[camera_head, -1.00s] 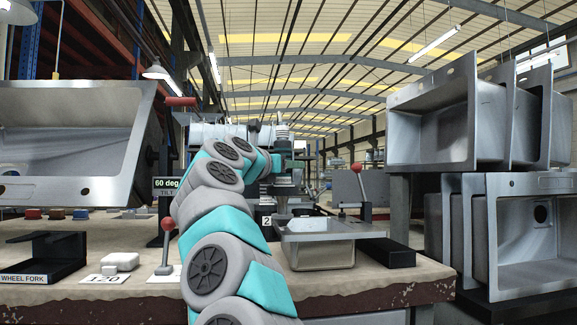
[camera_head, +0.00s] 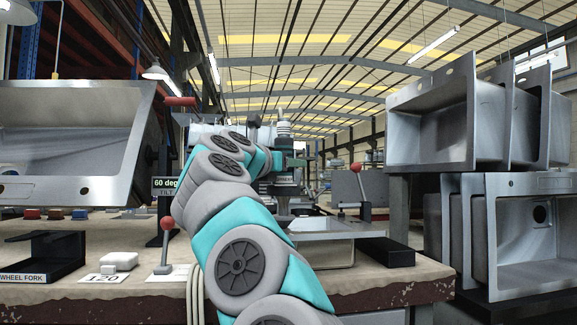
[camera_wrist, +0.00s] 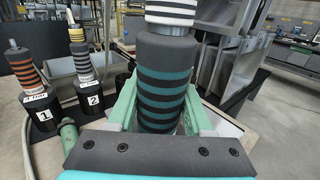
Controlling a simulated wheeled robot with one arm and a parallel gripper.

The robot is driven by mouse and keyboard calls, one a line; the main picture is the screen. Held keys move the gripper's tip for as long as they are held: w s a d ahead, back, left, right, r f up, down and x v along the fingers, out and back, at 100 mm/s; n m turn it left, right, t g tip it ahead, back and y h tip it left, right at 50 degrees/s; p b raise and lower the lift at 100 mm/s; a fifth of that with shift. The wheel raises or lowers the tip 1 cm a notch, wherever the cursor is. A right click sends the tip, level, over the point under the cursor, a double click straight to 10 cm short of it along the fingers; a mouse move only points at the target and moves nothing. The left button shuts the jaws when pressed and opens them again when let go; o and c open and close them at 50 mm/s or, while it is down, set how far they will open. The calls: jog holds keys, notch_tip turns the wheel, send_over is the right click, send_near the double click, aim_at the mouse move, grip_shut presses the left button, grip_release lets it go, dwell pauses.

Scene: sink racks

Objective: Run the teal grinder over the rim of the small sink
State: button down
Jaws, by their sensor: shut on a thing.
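My gripper (camera_wrist: 160,112) is shut on the teal grinder (camera_wrist: 166,85), a dark upright cylinder with teal stripes, held between two green fingers in the wrist view. The small sink (camera_head: 335,252) is on the bench, right of centre, with a flat metal rim. The shaft end is near the rim's back left in the picture; I cannot tell whether it touches. My arm hides the sink's left part.
A large tilted sink (camera_head: 70,140) stands at left. Stacked sinks (camera_head: 530,235) stand at right. A black block (camera_head: 387,252) is right of the small sink. Red-knobbed levers (camera_head: 359,185) rise from the bench. Two striped tools (camera_wrist: 82,62) stand in black holders in the wrist view.

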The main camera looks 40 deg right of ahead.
aim_at(290, 133)
jog(key=shift+r+p, duration=3.1)
jog(key=shift+r, duration=0.55)
